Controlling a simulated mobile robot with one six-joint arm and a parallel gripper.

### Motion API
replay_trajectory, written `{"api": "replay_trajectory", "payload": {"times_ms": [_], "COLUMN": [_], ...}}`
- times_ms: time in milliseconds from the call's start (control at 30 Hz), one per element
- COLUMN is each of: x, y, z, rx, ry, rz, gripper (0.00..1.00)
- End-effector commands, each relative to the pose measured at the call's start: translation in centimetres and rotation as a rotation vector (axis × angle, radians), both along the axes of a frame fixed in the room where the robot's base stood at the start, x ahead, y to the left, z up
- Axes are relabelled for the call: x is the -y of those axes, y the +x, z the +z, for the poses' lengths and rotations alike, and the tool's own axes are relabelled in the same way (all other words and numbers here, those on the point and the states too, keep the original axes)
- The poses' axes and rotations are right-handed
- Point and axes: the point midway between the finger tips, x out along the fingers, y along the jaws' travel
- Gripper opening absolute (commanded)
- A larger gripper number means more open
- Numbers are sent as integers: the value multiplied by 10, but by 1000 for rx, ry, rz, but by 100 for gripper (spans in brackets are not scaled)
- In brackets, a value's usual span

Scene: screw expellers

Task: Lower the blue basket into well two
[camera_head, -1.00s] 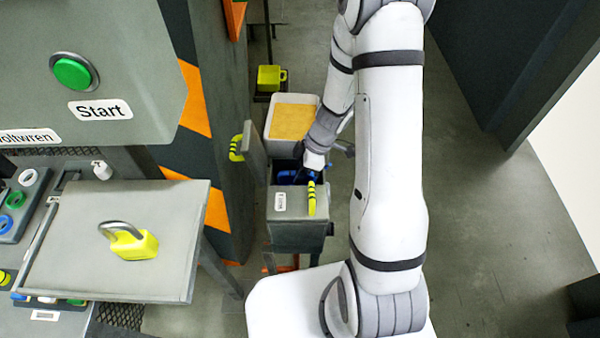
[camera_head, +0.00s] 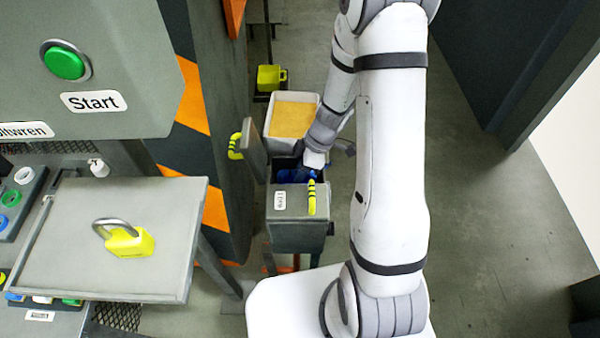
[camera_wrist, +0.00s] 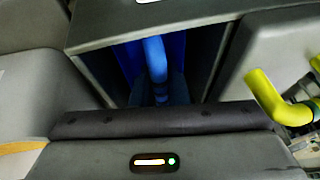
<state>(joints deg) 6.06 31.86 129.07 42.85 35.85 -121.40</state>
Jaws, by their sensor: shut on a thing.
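The blue basket (camera_head: 288,176) sits inside a grey open-topped well (camera_head: 298,230) in the head view, its upper part showing below the rim. Its blue upright handle (camera_wrist: 155,58) shows in the wrist view between dark walls. My gripper (camera_head: 311,166) reaches down into the opening from the right and is shut on the basket's handle. In the wrist view the gripper body covers the lower part, and the fingertips are dark and hard to make out. The well's lid (camera_head: 254,150) stands open on the left. I cannot tell whether the basket touches the bottom.
A pale container with a tan top (camera_head: 293,120) stands just behind the well. A yellow cup-like thing (camera_head: 270,77) is farther back. An orange-striped dark pillar (camera_head: 205,150) is close on the left. A padlock (camera_head: 130,242) lies on a grey panel at left. Floor on the right is clear.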

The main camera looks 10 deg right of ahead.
Motion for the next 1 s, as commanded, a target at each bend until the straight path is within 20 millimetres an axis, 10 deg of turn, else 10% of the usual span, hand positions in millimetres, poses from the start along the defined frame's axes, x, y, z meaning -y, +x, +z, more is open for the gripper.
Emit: {"api": "replay_trajectory", "payload": {"times_ms": [1000], "x": [0], "y": [0], "z": [-9], "rx": [0], "ry": [1], "rz": [-1], "gripper": [0]}}
